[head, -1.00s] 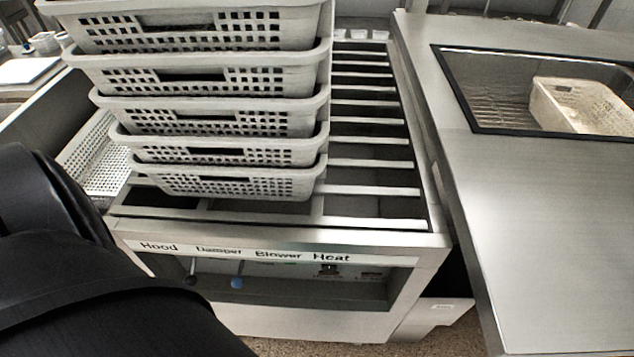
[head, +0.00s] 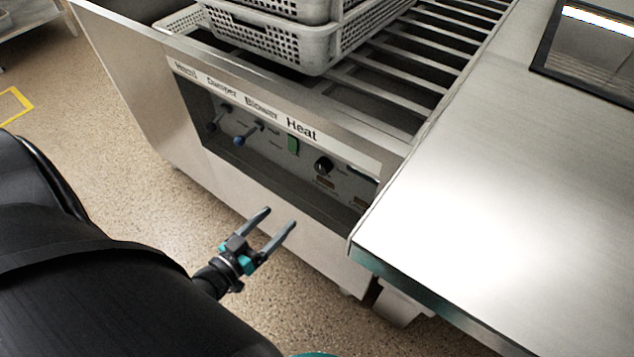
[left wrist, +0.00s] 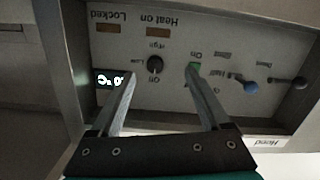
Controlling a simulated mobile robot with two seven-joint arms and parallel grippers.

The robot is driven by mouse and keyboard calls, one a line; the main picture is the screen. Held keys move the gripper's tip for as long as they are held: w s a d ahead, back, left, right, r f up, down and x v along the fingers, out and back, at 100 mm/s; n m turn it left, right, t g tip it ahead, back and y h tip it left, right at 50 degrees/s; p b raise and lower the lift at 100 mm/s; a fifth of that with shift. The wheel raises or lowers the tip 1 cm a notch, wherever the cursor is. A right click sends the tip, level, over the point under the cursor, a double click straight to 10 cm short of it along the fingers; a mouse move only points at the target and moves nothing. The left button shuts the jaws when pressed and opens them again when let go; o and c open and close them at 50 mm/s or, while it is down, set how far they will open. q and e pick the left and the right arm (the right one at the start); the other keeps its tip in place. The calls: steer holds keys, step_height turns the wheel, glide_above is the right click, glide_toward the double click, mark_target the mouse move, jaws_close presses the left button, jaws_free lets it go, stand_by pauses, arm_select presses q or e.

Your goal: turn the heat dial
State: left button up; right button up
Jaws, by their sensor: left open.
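The heat dial (head: 323,166) is a round black knob on the recessed control panel, below the "Heat" label. In the left wrist view the dial (left wrist: 154,65) shows between and beyond the fingers, with small print around it. My left gripper (head: 282,217) is open and empty, in front of the cabinet and lower than the panel. In the left wrist view its two fingers (left wrist: 165,78) point at the panel, apart from the dial. My right gripper is not in view.
A green switch (head: 293,145) sits left of the dial, with a blue-tipped lever (head: 240,140) farther left. White perforated baskets (head: 300,45) are stacked on the slatted rack above. A steel counter (head: 500,170) stands to the right. The floor in front is clear.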

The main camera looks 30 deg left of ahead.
arm_select(q)
step_height(320, 180, up, 2)
steer(key=h, duration=0.1)
steer(key=t+b, duration=0.1)
steer(key=b, duration=0.4)
glide_toward(320, 171)
steer(key=shift+m, duration=0.4)
steer(key=w, duration=0.7)
steer(key=shift+d, duration=0.4)
steer(key=shift+w+d, duration=0.15)
steer(key=shift+w, duration=0.65)
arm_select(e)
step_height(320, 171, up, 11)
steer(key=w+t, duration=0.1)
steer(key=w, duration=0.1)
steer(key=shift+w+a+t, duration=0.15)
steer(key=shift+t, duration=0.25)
arm_select(q)
steer(key=shift+c, duration=0.2)
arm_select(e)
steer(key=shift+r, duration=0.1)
arm_select(q)
jaws_close()
